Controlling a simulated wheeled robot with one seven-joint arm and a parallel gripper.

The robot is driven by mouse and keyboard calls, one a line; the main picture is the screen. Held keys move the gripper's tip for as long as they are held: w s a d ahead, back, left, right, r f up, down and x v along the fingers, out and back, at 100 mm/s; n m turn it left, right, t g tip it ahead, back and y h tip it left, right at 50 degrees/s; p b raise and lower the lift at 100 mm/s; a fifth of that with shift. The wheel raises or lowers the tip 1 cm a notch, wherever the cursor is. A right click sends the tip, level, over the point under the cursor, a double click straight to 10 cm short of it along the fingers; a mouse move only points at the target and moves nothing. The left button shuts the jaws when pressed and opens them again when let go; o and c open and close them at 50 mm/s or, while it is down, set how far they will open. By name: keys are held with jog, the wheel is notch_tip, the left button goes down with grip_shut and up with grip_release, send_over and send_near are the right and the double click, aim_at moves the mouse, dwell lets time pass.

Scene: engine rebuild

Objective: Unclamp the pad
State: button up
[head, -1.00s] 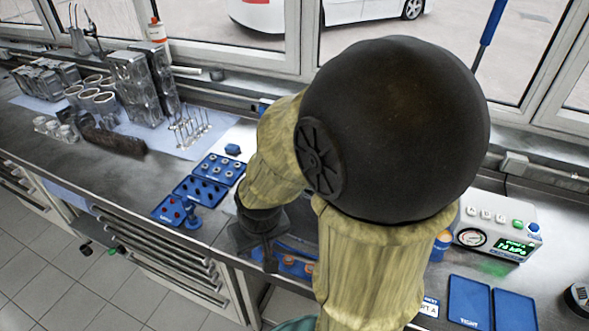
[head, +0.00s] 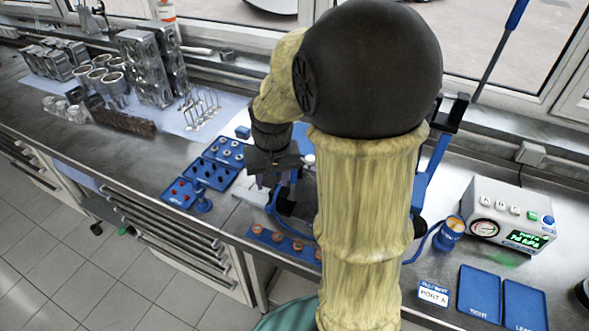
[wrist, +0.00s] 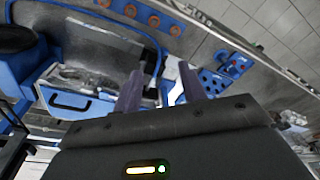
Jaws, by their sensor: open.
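My gripper (head: 276,184) hangs over the bench beside a blue fixture, most of which my arm hides in the head view. I cannot tell which part is the pad, or whether a finger touches the fixture.
A blue strip with orange-brown round parts (head: 256,230) lies at the bench front. Blue trays (head: 211,174) of small parts sit left of the gripper. A gauge box (head: 500,215), a blue cup (head: 449,232) and two empty blue trays (head: 481,293) are at the right.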

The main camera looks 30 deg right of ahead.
jog(key=w+d+r+m, duration=0.2)
jog(key=w+d, duration=0.2)
jog(key=w, duration=0.1)
notch_tip(320, 180, up, 4)
jog(key=m+g, duration=0.1)
jog(key=m, duration=0.2)
send_over(293, 181)
jog(key=w+d, duration=0.1)
jog(key=d, duration=0.1)
jog(key=shift+r+y, duration=0.1)
jog(key=shift+y, duration=0.2)
jog(key=shift+s, duration=0.1)
jog(key=f+p, duration=0.1)
jog(key=f, duration=0.4)
jog(key=f+p, duration=0.1)
jog(key=f, duration=0.5)
jog(key=f+p, duration=0.1)
jog(key=f, duration=0.5)
jog(key=shift+w+a+f+p, duration=0.25)
jog(key=shift+w+a+p, duration=0.05)
jog(key=shift+w+a, duration=0.05)
grip_shut()
